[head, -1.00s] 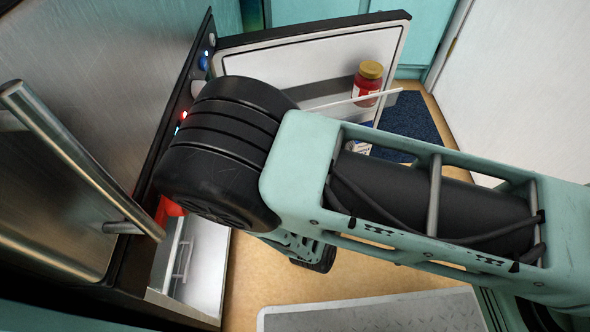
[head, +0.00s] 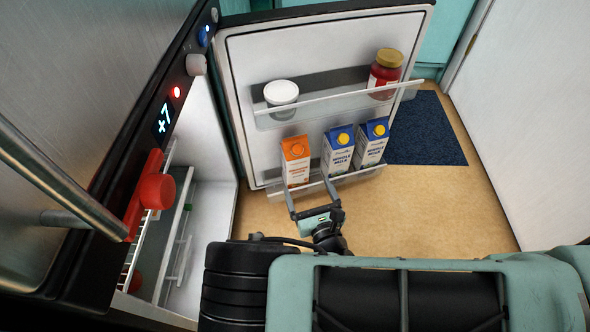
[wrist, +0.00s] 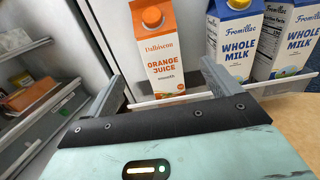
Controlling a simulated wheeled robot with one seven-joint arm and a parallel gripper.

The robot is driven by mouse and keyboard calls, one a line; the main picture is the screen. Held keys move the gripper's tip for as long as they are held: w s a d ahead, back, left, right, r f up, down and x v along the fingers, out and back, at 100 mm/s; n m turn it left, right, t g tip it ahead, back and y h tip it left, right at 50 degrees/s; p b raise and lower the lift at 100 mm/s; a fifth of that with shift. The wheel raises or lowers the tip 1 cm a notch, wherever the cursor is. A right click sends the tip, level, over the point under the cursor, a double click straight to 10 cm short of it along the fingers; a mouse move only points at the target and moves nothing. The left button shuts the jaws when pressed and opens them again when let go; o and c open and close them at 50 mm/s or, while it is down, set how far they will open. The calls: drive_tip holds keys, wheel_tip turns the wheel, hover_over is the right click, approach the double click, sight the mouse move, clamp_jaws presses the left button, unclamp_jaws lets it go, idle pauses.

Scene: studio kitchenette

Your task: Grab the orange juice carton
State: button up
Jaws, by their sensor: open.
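The orange juice carton (head: 296,161) is orange and white with an orange cap. It stands upright in the lower shelf of the open fridge door, left of two blue and white milk cartons. It also shows in the wrist view (wrist: 160,56), label facing me. My gripper (head: 309,187) is open and empty, just in front of the door shelf and low on the carton. In the wrist view its two fingers (wrist: 155,83) are spread to either side of the carton's lower part, with the carton beyond them. I cannot tell how deep the gap is.
Two milk cartons (head: 338,151) (head: 372,142) stand close to the right. A clear rail (head: 345,178) fronts the shelf. The upper door shelf holds a white tub (head: 282,98) and a red jar (head: 385,73). The fridge interior is at left.

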sight(298, 165)
drive_tip(key=b+x, duration=0.3)
drive_tip(key=x, duration=0.3)
drive_tip(key=shift+w+f, duration=0.2)
drive_tip(key=shift+w+a+r, duration=0.1)
drive_tip(key=shift+w+a, duration=0.1)
drive_tip(key=shift+w, duration=0.25)
drive_tip(key=b+x, duration=0.4)
drive_tip(key=shift+w+r, duration=0.1)
drive_tip(key=shift+w, duration=0.05)
drive_tip(key=shift+w+a+r+b, duration=0.15)
drive_tip(key=shift+w+b, duration=0.2)
drive_tip(key=shift+w, duration=0.05)
drive_tip(key=c, duration=1.8)
drive_tip(key=shift+r, duration=0.15)
clamp_jaws()
